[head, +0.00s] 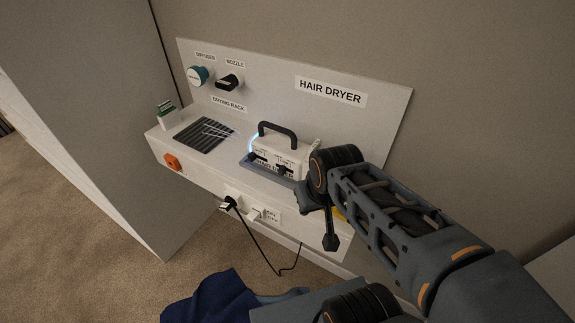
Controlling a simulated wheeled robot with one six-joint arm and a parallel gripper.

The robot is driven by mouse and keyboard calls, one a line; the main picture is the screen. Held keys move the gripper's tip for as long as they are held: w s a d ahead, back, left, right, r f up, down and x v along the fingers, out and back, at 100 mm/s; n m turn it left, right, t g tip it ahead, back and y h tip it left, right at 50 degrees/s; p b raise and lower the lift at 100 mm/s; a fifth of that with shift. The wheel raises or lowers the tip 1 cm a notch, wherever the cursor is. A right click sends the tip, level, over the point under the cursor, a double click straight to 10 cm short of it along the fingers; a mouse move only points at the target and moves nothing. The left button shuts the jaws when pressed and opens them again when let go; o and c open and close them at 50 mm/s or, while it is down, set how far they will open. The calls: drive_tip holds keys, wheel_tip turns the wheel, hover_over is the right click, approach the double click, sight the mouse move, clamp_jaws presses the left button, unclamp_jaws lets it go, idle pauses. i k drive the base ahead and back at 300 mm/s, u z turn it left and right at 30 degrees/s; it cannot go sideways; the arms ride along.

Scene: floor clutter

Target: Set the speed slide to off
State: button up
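The hair dryer (296,152) is a white box with a black handle, on a blue-grey base on the shelf under the "HAIR DRYER" sign. Its front has small printed labels and dark slide knobs, one at the left (258,157) and one further right (284,168). The labels are too small to read, so I cannot tell which knob is the speed slide or its setting. My gripper (318,212) is at the dryer's front right, and my wrist hides its right end. One dark finger points down; I cannot make out the other, or any contact.
A drying rack (205,136) lies left of the dryer. A teal diffuser (197,76) and black nozzle (229,82) hang on the back panel. An orange knob (172,162) and a black plug with cord (230,203) are on the shelf front. Dark blue cloth (215,298) lies below.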

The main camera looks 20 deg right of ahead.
sight(282, 170)
drive_tip(key=z, duration=1.6)
drive_tip(key=k, duration=0.7)
drive_tip(key=u, duration=2.1)
